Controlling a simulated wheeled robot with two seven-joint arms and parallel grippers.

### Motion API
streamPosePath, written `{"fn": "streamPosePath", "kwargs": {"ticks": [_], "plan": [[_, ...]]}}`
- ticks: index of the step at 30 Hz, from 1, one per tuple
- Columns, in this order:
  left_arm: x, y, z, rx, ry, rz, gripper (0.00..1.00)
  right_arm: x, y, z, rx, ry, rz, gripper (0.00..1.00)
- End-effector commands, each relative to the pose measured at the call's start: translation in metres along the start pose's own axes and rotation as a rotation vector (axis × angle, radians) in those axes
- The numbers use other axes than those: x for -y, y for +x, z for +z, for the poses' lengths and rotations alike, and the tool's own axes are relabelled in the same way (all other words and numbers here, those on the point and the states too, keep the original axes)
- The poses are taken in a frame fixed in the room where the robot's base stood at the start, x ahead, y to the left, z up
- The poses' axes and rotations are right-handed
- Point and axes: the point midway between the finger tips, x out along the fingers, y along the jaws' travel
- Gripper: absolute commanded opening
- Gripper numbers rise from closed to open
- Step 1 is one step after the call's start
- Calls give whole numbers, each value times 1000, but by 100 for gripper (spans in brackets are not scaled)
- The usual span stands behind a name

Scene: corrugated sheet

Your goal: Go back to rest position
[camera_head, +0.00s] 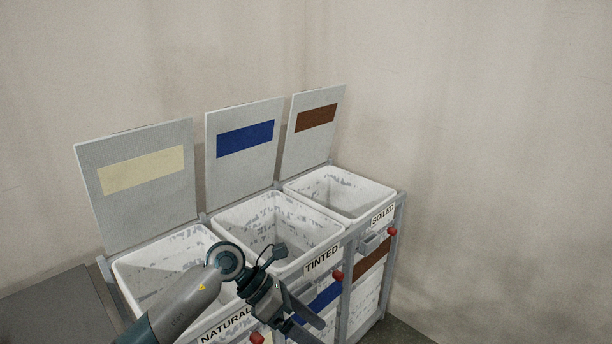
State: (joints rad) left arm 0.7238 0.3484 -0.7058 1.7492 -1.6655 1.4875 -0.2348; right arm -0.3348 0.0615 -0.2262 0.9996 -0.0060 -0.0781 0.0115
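My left arm comes in from the bottom left, and my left gripper (312,328) hangs in front of the bin stand. Its two fingers point down and right and look spread, with nothing seen between them; the tips are close to the bottom edge of the view. My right gripper is not in view.
A grey stand (345,300) holds three white bins labelled NATURAL (135,265), TINTED (228,222) and SOILED (300,187). Their lids, with cream (90,160), blue (220,120) and brown (338,100) bands, stand open. A grey surface (45,310) is at lower left. Walls stand behind and right.

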Motion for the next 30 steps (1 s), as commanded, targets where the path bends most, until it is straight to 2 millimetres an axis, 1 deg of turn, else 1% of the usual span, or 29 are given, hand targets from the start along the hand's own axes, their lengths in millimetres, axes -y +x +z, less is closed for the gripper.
{"fn": "streamPosePath", "kwargs": {"ticks": [1, 4, 7, 9, 11, 14, 15, 17, 18, 20, 21, 23, 24, 25, 26, 27, 29, 30], "plan": [[3, 10, 1, 55, -52, -51, 100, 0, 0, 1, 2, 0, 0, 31], [8, 26, 8, 202, -187, -168, 100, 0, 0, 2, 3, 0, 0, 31], [4, 38, 16, 398, -387, -304, 100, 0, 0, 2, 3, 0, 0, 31], [-9, 42, 18, 547, -557, -393, 100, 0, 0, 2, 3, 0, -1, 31], [-24, 44, 14, 673, -710, -459, 100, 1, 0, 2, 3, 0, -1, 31], [-62, 47, -9, 879, -988, -547, 100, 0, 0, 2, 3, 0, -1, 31], [-79, 49, -24, 960, -1104, -573, 100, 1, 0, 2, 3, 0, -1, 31], [-102, 54, -49, 1062, -1260, -601, 100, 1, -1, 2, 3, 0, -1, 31], [-115, 58, -66, 1122, -1354, -613, 100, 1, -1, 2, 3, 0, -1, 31], [-133, 65, -96, 1202, -1487, -624, 100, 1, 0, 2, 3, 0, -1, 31], [-143, 70, -115, 1250, -1571, -629, 100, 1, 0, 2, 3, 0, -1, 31], [-156, 79, -145, 1315, -1691, -631, 100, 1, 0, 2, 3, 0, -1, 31], [-162, 85, -166, 1357, -1767, -630, 100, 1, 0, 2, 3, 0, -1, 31], [-167, 90, -182, 1385, -1823, -627, 100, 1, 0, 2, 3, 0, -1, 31], [-171, 96, -198, 1412, -1878, -623, 100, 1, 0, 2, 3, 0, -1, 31], [-174, 103, -219, 1448, -1949, -618, 100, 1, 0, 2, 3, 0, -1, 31], [-178, 115, -251, 1498, -2055, -607, 100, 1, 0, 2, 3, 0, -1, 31], [-179, 123, -272, 1528, -2123, -599, 100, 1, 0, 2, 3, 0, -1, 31]]}}
